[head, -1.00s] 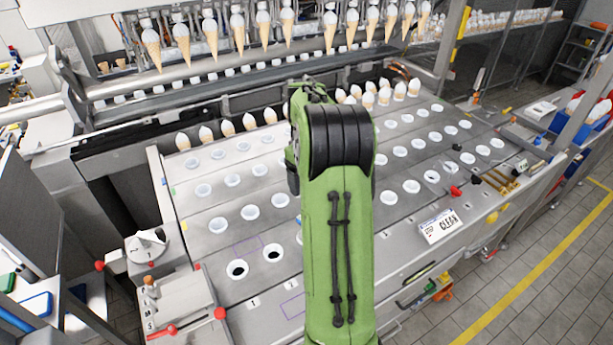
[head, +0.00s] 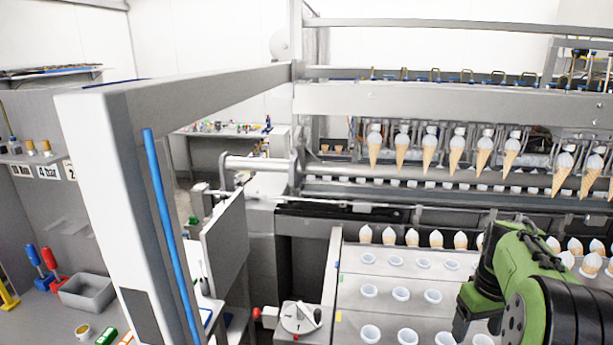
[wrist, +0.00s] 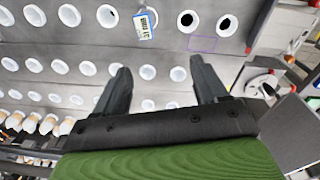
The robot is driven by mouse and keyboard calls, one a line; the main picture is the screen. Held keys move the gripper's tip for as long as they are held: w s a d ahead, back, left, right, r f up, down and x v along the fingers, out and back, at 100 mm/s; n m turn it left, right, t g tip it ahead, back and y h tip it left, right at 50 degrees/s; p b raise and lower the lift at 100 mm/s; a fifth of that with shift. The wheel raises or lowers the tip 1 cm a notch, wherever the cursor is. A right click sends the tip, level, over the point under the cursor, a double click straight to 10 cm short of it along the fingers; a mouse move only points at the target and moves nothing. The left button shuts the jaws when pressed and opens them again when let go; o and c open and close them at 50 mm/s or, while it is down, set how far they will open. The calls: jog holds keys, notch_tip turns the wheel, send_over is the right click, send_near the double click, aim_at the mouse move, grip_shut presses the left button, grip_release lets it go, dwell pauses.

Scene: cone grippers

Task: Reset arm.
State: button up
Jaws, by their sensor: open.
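My green arm (head: 520,265) shows at the lower right of the head view, over the cone machine's panel. My gripper (wrist: 160,85) shows in the wrist view with its two dark fingers spread wide apart. It is open, and nothing is between the fingers. Below it is the grey panel with rows of white cups. The gripper's fingertips are hidden in the head view.
A large grey-white post (head: 125,200) with a blue strip stands at the left of the head view. Cones hang from the machine's rail (head: 450,102). A white rotary knob (head: 298,318) sits by the panel.

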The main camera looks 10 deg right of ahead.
jog(key=s+a+r+t, duration=0.25)
jog(key=a+r, duration=0.25)
jog(key=a, duration=0.6)
jog(key=s+a+f+t+b, duration=0.1)
jog(key=s+a+t, duration=0.1)
jog(key=s+a, duration=1.2)
jog(key=shift+s+f+n+t+y+b, duration=0.25)
jog(key=shift+s+n+t+y+b, duration=0.05)
jog(key=shift+s+n+t, duration=0.1)
jog(key=shift+a, duration=0.1)
